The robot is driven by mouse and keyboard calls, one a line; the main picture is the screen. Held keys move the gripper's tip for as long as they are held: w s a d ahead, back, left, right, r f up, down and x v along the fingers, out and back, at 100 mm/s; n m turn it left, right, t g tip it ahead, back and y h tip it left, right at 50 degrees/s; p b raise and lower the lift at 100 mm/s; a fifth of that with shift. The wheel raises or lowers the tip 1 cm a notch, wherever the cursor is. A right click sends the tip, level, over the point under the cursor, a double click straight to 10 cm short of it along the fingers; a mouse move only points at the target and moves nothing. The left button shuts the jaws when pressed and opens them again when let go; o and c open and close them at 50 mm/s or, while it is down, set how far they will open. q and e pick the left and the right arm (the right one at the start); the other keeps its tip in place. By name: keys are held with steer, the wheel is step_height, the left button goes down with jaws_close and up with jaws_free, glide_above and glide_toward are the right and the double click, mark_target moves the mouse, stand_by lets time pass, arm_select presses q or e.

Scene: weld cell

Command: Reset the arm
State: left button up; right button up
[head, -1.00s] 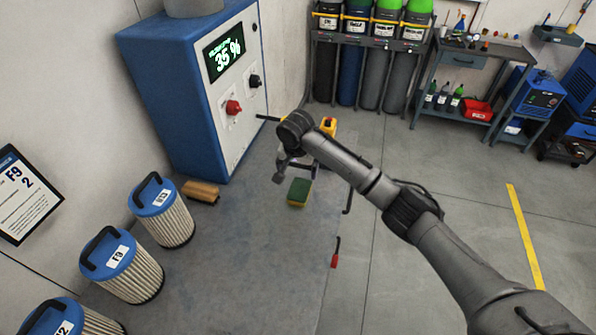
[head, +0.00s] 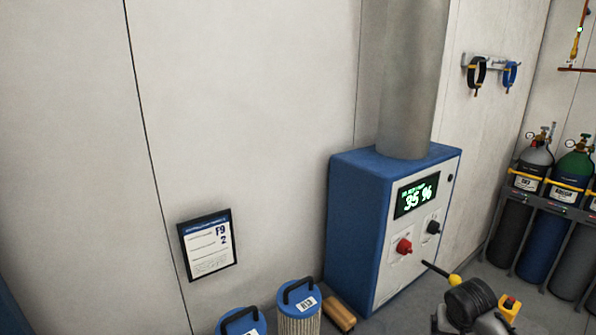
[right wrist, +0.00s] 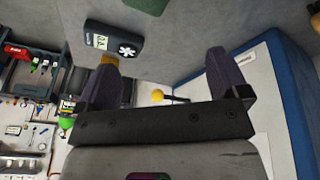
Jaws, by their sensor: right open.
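My right gripper (right wrist: 165,72) is open in the right wrist view, its two dark fingers wide apart with nothing between them. A black rod with a yellow ball end (right wrist: 157,94) shows beyond the gap between the fingers, apart from them as far as I can tell. In the head view the rod stands out from the front of the blue and white cabinet (head: 345,215), its yellow ball (head: 455,281) just above my right wrist. The right gripper's fingers are not clear in the head view. My left gripper is not in view.
The cabinet's display (head: 416,196) reads 35 %, above a red knob (head: 404,246) and a black knob (head: 433,227). Filter cartridges (head: 299,310) stand at the bottom, beside a brown block (head: 339,314). Gas cylinders (head: 542,232) stand at right. A labelled dark device (right wrist: 113,39) lies near the left finger.

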steer(key=a+r+n+t, duration=0.3)
steer(key=a+r+n, duration=0.1)
steer(key=r, duration=0.3)
steer(key=a+r+n+t, duration=0.3)
steer(key=r+t, duration=0.1)
steer(key=r, duration=0.3)
steer(key=s+a+f+n+t, duration=0.1)
steer(key=s+a+n+t, duration=0.1)
steer(key=s+a, duration=0.45)
steer(key=s+a+f+m+g+y, duration=0.15)
steer(key=s+f+g, duration=0.25)
steer(key=s+f, duration=1.25)
steer(key=s+a+f+m+g+y, duration=0.15)
steer(key=s+f+g, duration=0.25)
steer(key=s+f, duration=1.2)
steer(key=w+a+r+p+v, duration=0.1)
steer(key=w+p+v, duration=0.2)
steer(key=p+v, duration=1)
steer(key=w+a+r+p+v, duration=0.1)
steer(key=w+p+v, duration=0.2)
steer(key=p+v, duration=1)
step_height(320, 180, up, 3)
steer(key=shift+s+d+f+h, duration=0.1)
steer(key=shift+s+d+h, duration=0.2)
steer(key=shift+d, duration=0.05)
